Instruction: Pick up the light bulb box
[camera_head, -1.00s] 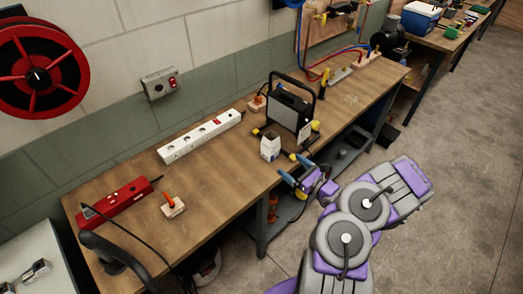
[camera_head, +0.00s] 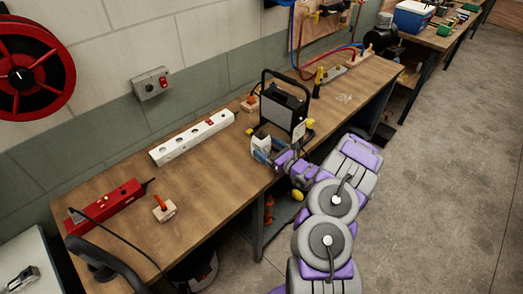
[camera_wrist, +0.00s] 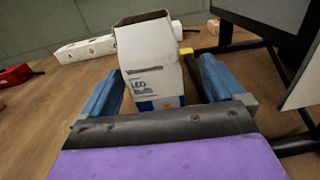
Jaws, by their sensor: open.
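The light bulb box (camera_wrist: 150,65) is a small white carton with "LED Bulb" print and a blue and orange lower part. It stands upright on the wooden workbench (camera_head: 110,185), in front of the black work light. In the head view the box (camera_head: 262,138) is partly hidden by my gripper (camera_head: 264,153). In the wrist view the blue fingers of my gripper (camera_wrist: 158,88) are open, one on each side of the box, with a gap visible on the right. The bottom of the box is hidden behind my gripper's palm.
The black work light (camera_head: 283,105) stands close behind and right of the box, its frame near my right finger. A white power strip (camera_head: 192,138) lies to the left. A red power strip (camera_head: 105,205) and a small wooden block (camera_head: 164,209) lie further left.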

